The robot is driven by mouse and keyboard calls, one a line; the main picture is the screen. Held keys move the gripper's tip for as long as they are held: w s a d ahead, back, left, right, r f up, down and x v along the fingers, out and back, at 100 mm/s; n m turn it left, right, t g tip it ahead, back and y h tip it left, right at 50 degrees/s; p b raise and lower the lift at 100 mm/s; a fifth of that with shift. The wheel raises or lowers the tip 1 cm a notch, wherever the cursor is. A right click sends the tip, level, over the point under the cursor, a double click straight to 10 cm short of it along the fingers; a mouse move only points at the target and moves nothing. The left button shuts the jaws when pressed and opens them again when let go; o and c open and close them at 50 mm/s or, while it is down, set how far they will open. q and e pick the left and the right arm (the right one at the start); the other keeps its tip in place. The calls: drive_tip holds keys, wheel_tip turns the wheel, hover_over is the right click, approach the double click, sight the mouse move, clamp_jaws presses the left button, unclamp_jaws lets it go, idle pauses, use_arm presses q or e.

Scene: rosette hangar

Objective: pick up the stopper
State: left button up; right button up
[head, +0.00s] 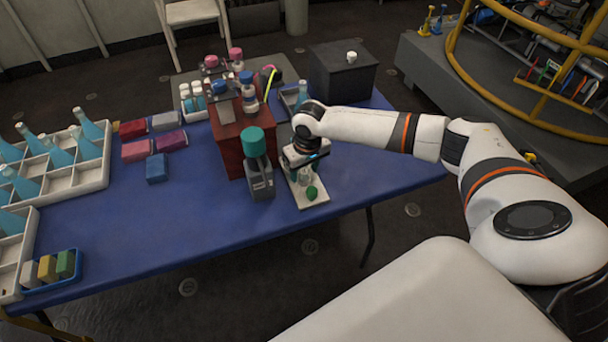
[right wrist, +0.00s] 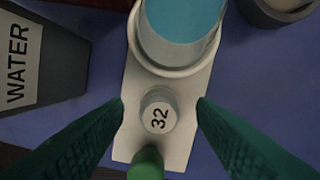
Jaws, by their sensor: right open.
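The stopper (right wrist: 158,117) is a small pale cylinder with "32" on its top, standing on a white board (right wrist: 118,150) in the right wrist view. My right gripper (right wrist: 161,102) is open, its two green fingers on either side of the stopper with a gap at each side. Nothing is held. In the head view the right gripper (head: 303,160) hangs over the white board (head: 316,202) at the table's near edge and partly hides what stands there. My left gripper is not in view.
A clear vessel of blue liquid (right wrist: 180,28) stands just beyond the stopper, and a green object (right wrist: 146,163) is on the near side.

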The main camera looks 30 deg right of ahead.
drive_tip(key=shift+c, duration=0.3)
drive_tip(key=c, duration=1)
